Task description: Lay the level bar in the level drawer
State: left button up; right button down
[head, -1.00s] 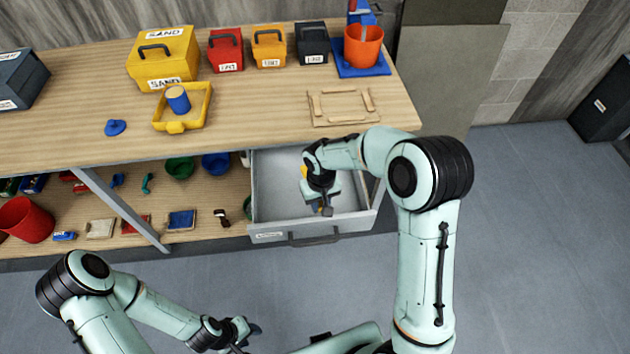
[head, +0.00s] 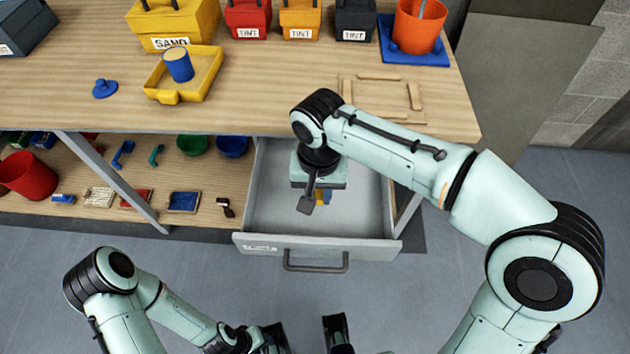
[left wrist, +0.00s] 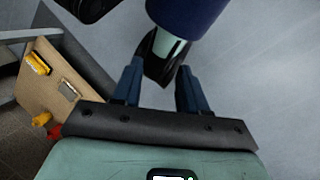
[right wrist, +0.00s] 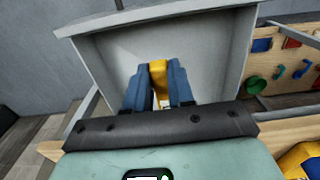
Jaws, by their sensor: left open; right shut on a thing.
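The level drawer (head: 370,247) is pulled out under the bench top, with a white label on its front that is too small to read. My right gripper (head: 318,198) points down inside the drawer's outline. It is shut on the yellow level bar (right wrist: 159,80), which sits between the blue fingers in the right wrist view. In the head view only a small yellow part of the bar shows below the wrist. I cannot tell whether the bar touches the drawer floor (right wrist: 205,55). My left gripper (left wrist: 156,88) is open and empty, low in front of the bench.
Above the drawer, the bench top (head: 270,110) carries a wooden frame (head: 385,95), a yellow tray (head: 200,80) and an orange bucket (head: 418,28) on a blue board. The lower shelf (head: 105,180) holds several tools and bowls. The visible drawer floor looks empty.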

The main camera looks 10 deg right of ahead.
jog(key=shift+a, duration=0.1)
jog(key=b, duration=0.4)
send_near(317, 233)
jog(key=shift+s+a+f, duration=0.1)
jog(key=shift+s+f, duration=0.4)
jog(key=shift+s, duration=0.15)
notch_tip(317, 233, down, 5)
jog(key=shift+f+b, duration=0.1)
jog(key=shift+b, duration=0.4)
pick_arm(q)
jog(key=w+f+t, duration=0.1)
jog(key=w+f, duration=0.2)
jog(key=f, duration=0.2)
jog(key=shift+w+a, duration=0.35)
jog(key=shift+a, duration=0.1)
pick_arm(e)
jog(key=shift+f, duration=0.1)
pick_arm(q)
jog(key=shift+f, duration=0.2)
pick_arm(e)
jog(key=shift+f, duration=0.1)
jog(key=shift+f, duration=0.1)
jog(key=c, duration=1)
grip_release()
pick_arm(q)
jog(key=shift+w+y, duration=0.1)
jog(key=shift+y, duration=0.2)
jog(key=shift+r, duration=0.1)
